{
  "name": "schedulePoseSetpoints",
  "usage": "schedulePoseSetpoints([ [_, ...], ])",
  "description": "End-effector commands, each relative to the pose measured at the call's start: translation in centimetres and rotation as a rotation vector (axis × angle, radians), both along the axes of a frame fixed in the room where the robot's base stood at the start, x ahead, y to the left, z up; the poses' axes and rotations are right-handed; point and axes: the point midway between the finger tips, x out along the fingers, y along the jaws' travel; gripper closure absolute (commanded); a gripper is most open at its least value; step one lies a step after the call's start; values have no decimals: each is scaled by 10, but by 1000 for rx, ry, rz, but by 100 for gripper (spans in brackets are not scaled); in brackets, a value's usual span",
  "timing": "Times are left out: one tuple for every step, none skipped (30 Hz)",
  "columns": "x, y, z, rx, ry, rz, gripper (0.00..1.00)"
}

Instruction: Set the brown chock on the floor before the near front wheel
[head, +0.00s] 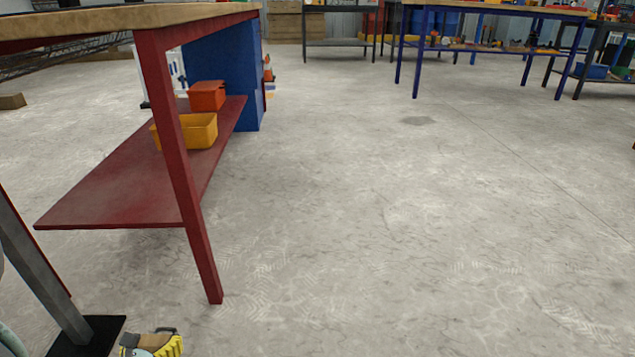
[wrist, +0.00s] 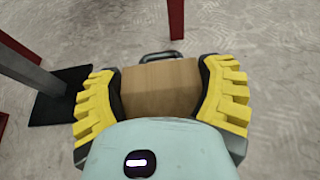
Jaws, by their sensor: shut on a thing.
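My gripper (wrist: 162,80) has yellow ribbed fingers and is shut on the brown chock (wrist: 160,90), with one finger on each side. The chock is a plain brown block with a dark handle (wrist: 160,56) at its far side. In the head view, my gripper (head: 152,345) is at the bottom left, partly cut off by the frame edge, with a little of the brown chock (head: 145,340) showing. The gap between the chock and the floor cannot be told. No wheel shows in either view.
A red-legged workbench (head: 180,160) stands at the left, its lower shelf holding a yellow bin (head: 186,131) and an orange bin (head: 206,96). A grey post (head: 45,275) on a black base plate (head: 90,337) is close left of my gripper. Open concrete floor (head: 400,220) fills the middle and right.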

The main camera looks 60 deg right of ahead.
Motion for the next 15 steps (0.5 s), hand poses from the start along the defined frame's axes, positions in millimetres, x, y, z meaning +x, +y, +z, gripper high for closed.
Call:
schedulePoseSetpoints([
  [2,-3,19,-1,-4,-11,70],
  [4,-4,26,-1,-4,-13,70],
  [6,-5,36,-1,-3,-17,70],
  [7,-5,43,-1,-4,-20,70],
  [9,-6,52,-1,-4,-24,70],
  [11,-7,63,-1,-3,-27,70],
  [13,-8,73,-1,-3,-29,70],
  [15,-9,82,-1,-3,-32,70],
  [18,-9,95,-1,-3,-34,70],
  [20,-10,105,0,-5,-36,70],
  [22,-10,115,1,-4,-37,70],
  [25,-10,128,0,-5,-39,70],
  [27,-11,138,0,-5,-40,70],
  [29,-12,147,0,-3,-40,70],
  [31,-12,160,-1,-4,-39,70],
])
